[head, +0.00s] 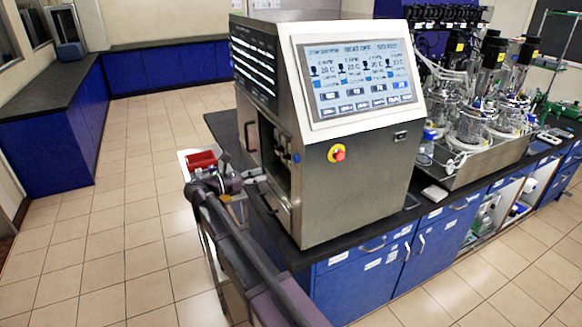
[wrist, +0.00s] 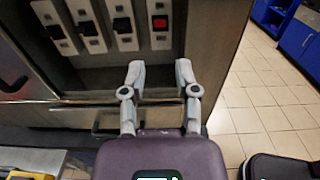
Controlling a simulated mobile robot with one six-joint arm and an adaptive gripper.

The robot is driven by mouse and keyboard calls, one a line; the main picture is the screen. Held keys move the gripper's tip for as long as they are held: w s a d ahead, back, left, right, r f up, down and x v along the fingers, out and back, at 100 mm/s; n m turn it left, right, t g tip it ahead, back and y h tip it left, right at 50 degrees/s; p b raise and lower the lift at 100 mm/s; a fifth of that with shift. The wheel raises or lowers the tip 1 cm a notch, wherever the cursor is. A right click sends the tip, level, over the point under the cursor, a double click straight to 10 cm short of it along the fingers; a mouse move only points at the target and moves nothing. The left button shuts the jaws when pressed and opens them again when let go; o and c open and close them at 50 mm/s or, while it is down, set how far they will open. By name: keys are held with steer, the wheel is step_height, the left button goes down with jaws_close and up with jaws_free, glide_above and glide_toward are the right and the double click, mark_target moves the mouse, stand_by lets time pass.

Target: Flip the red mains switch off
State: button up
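The red switch (wrist: 159,22) sits on a pale plate at the right end of a row of switches in the wrist view. Whether it is on or off is too small to tell. The other switches in the row, such as the black one (wrist: 122,25), are dark. My gripper (wrist: 160,80) is open and empty, its two fingers apart, below the red switch in the picture and not visibly touching it. In the head view my gripper (head: 256,177) is at the open left side of the steel control cabinet (head: 355,190); the switches are hidden there.
A red button on a yellow ring (head: 338,153) is on the cabinet's front, below the screen (head: 358,80). Glass bioreactor vessels (head: 475,122) stand to the right on the dark bench. A red bin (head: 201,160) is behind my arm. Tiled floor (head: 120,210) is free at left.

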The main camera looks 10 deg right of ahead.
steer(key=x, duration=1.1)
steer(key=shift+d, duration=0.2)
steer(key=shift+c, duration=0.2)
jaws_close()
